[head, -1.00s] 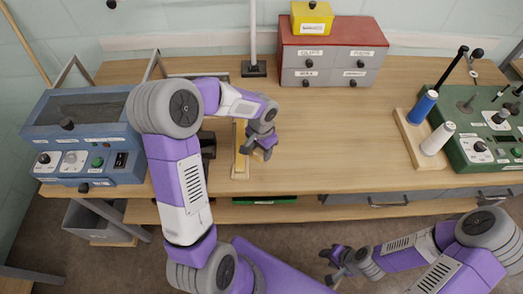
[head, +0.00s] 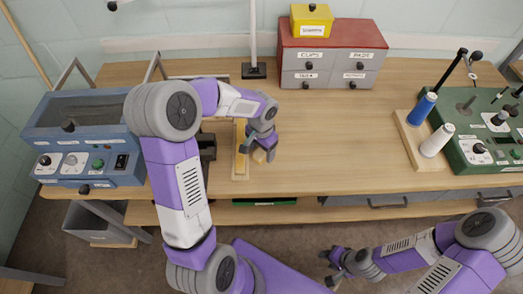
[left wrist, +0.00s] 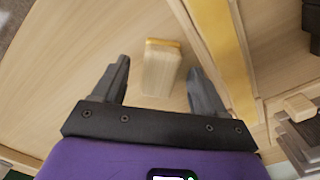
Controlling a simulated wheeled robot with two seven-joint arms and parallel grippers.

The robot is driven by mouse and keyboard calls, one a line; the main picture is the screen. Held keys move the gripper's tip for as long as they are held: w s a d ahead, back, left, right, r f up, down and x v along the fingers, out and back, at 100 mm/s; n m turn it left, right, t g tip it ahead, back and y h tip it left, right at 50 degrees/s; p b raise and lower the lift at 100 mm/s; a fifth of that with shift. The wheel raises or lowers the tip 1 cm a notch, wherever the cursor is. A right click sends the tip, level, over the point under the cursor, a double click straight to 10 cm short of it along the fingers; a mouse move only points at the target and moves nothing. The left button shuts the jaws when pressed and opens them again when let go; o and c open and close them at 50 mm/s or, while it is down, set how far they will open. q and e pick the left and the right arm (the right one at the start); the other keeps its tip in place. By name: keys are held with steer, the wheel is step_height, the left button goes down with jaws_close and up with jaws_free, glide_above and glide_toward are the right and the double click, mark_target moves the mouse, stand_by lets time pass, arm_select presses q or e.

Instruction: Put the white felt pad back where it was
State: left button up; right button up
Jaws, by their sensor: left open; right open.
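I cannot make out a white felt pad in either view. My left gripper (head: 257,154) is open, low over the table beside a wooden strip with a yellow face (head: 240,150). A small pale wooden block with a yellow-orange end (left wrist: 161,72) lies between its spread fingers, with a gap on each side. The block also shows in the head view (head: 259,155). My right gripper (head: 329,267) is open and empty, low in front of the table. A grey drawer labelled PADS (head: 358,60) is shut in the red-topped cabinet (head: 330,32).
A yellow box (head: 311,20) stands on the cabinet. A blue machine (head: 85,140) is at the left. The table's middle (head: 340,135) is clear.

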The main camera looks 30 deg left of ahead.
mark_target(262, 152)
arm_select(q)
step_height(262, 152, up, 11)
steer(key=p, duration=0.2)
steer(key=shift+f, duration=0.15)
stand_by(0.3)
